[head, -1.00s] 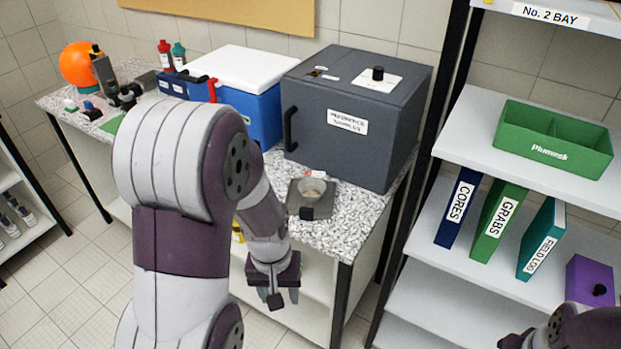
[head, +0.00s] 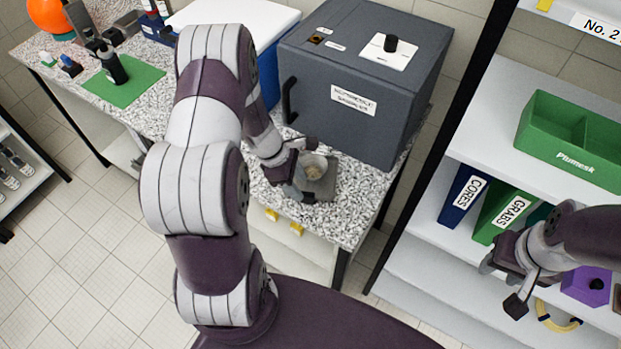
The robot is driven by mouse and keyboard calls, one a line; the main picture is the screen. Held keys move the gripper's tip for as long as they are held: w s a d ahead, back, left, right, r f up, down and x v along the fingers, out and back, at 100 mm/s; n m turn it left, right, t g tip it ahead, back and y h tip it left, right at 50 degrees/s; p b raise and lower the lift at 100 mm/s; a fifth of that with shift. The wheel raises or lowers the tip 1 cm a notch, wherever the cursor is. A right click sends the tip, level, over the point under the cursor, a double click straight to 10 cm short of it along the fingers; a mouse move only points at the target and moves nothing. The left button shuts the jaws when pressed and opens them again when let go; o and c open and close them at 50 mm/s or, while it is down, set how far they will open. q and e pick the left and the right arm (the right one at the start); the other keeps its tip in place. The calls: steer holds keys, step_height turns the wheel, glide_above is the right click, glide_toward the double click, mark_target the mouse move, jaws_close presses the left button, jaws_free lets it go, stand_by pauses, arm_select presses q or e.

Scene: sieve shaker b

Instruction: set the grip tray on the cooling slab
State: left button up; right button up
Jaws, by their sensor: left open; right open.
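A dark grey square plate (head: 322,187) lies on the speckled counter, in front of the grey oven-like box. A round pale dish (head: 313,168) with tan contents sits on it. I cannot tell whether this square piece is the grip tray or the cooling slab, and I make out no second such piece. My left gripper (head: 297,170) is open at the left side of the dish, its fingers partly hiding the plate's left part. I cannot tell whether it touches. My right gripper (head: 508,279) is open and empty in front of the shelves at the right.
The grey box (head: 345,95) stands close behind the plate, the blue cooler (head: 268,85) left of it. A green mat (head: 124,82) with a dark bottle lies at far left. The right shelf rack holds a green bin (head: 570,140), binders and a purple box (head: 588,285).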

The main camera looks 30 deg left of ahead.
mark_target(306, 193)
arm_select(q)
steer(key=w+f, duration=0.1)
steer(key=f, duration=0.1)
steer(key=shift+w+f, duration=0.35)
steer(key=f, duration=0.1)
steer(key=d+f+p, duration=0.1)
steer(key=d+f, duration=0.1)
steer(key=shift+s+d+f, duration=0.15)
steer(key=shift+s+f, duration=0.1)
steer(key=shift+f, duration=0.05)
steer(key=shift+w+f, duration=0.15)
steer(key=shift+w, duration=0.05)
steer(key=shift+c, duration=0.3)
steer(key=shift+w+a, duration=0.1)
steer(key=shift+a, duration=0.1)
jaws_close()
steer(key=shift+d, duration=0.1)
arm_select(e)
steer(key=shift+w+a+r, duration=0.2)
steer(key=shift+w+r, duration=0.3)
steer(key=shift+r, duration=0.05)
